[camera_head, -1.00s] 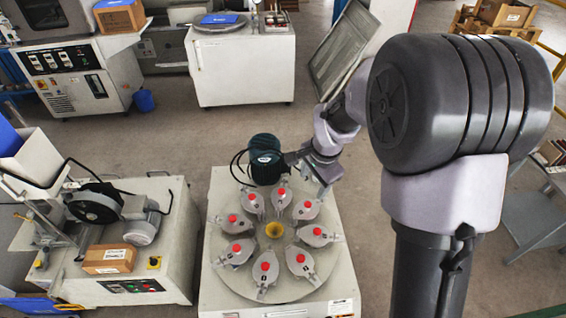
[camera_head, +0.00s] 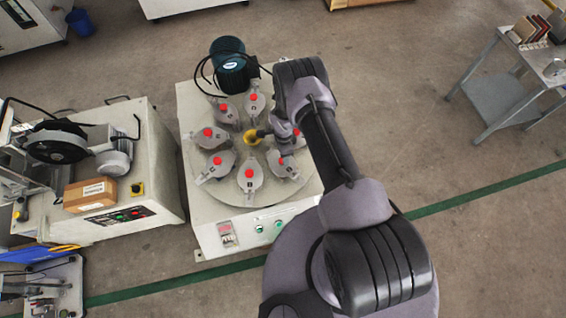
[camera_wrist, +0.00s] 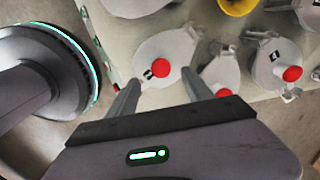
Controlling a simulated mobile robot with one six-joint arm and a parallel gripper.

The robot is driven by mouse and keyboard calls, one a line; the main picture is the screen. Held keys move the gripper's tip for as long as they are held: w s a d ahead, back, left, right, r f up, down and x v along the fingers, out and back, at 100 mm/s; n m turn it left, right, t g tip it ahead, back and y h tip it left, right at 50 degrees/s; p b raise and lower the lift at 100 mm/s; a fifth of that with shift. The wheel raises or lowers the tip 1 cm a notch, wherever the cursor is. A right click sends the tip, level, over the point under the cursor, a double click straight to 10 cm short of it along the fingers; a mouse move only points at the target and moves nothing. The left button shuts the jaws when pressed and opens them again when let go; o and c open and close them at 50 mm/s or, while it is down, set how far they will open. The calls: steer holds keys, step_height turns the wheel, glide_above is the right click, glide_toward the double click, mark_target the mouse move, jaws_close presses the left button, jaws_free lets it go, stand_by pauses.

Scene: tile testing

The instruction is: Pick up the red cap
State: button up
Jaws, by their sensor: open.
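Several red caps sit on grey clamp-like fixtures in a ring on a round turntable (camera_head: 292,188). One red cap (camera_wrist: 161,68) in the wrist view lies on its grey fixture (camera_wrist: 150,48), between and just beyond the fingertips of my gripper (camera_wrist: 161,79). My gripper is open with nothing held. Another red cap (camera_wrist: 225,93) is just right of the right finger, partly hidden by my gripper body. A further cap (camera_wrist: 292,73) is farther right. In the head view, caps at the front (camera_head: 249,173) and back (camera_head: 253,97) show clearly. My arm hides my fingertips there.
A yellow centre piece (camera_head: 252,139) stands amid the fixtures. A dark teal motor (camera_head: 229,65) with cables is at the machine's back edge. A bench with a cardboard box (camera_head: 90,194) is left. A grey side table (camera_head: 500,100) is far right, with open floor between.

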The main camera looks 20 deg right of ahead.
steer(key=f+b, duration=0.2)
steer(key=f, duration=0.1)
steer(key=f+b, duration=0.1)
steer(key=f, duration=0.1)
steer(key=shift+w+a+f, duration=0.15)
steer(key=shift+a+f, duration=0.1)
steer(key=shift+r, duration=0.15)
jaws_close()
steer(key=shift+r, duration=0.1)
